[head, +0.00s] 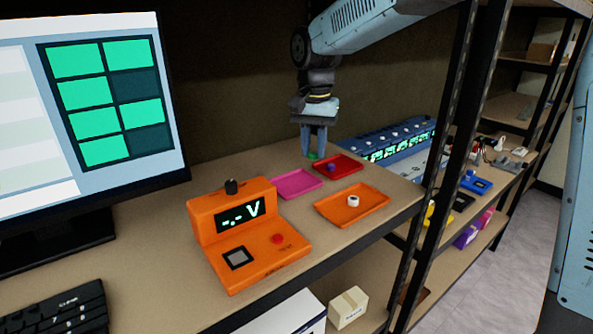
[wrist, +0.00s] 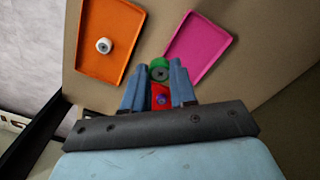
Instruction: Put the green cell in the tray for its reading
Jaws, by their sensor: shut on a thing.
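My gripper (head: 314,153) points down and is shut on the green cell (head: 312,156). In the wrist view the green cell (wrist: 159,69) sits between the fingertips (wrist: 159,72). It is by the red tray (head: 338,169); its exact height above the shelf is hard to tell. The red tray holds a blue-purple cell (head: 331,168). The orange tray (head: 370,212) holds a white cell (head: 353,201). The magenta tray (head: 288,184) is empty. The orange tester (head: 262,254) shows "-.- V" and has an empty-looking square pad (head: 237,257) and a red button (head: 278,239).
A monitor (head: 92,110) with green and dark tiles stands at the left, with a keyboard (head: 60,312) before it. A black shelf post (head: 452,130) rises at the right. A blue device (head: 390,140) with lit displays lies beyond the trays.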

